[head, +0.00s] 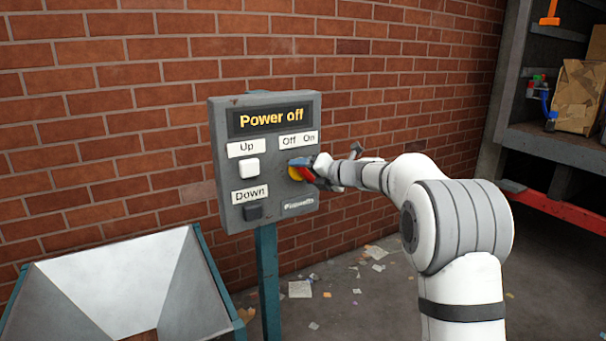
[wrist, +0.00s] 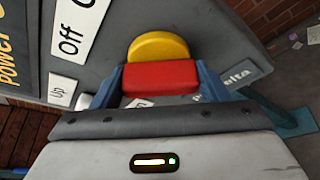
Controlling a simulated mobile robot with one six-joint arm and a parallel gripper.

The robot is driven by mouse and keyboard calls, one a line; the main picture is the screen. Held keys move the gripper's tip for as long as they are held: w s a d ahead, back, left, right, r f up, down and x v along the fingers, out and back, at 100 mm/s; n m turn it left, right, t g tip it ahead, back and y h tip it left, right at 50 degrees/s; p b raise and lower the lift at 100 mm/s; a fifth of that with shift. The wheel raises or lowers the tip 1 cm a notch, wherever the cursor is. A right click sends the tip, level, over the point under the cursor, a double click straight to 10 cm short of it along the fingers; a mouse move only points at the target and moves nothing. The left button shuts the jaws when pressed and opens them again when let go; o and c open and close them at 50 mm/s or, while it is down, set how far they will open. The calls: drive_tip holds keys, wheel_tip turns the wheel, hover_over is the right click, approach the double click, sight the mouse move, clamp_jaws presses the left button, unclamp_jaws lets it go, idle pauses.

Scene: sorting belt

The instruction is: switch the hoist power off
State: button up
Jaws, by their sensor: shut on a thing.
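The hoist control box (head: 229,177) stands on a teal post in front of the brick wall. Its display (head: 271,120) reads "Power off". The power switch has a yellow base (head: 294,172) under the "Off On" label (head: 298,140) and a red handle. In the wrist view the red handle (wrist: 160,78) sits between the two blue fingers of my gripper (wrist: 160,88), with the yellow base (wrist: 158,47) behind it. My gripper (head: 308,170) is shut on the red handle. In the head view my fingers partly hide the handle.
The white Up button (head: 249,169) and dark Down button (head: 253,211) are on the box's left side. A metal hopper (head: 90,285) stands at lower left. Shelving with a cardboard box (head: 577,97) is at right. Paper scraps lie on the floor.

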drive_tip(key=shift+d, duration=0.1)
drive_tip(key=o, duration=1)
drive_tip(key=shift+s+d+r, duration=0.1)
drive_tip(key=v, duration=0.7)
drive_tip(key=shift+s+d+b, duration=0.15)
drive_tip(key=shift+d+b, duration=0.15)
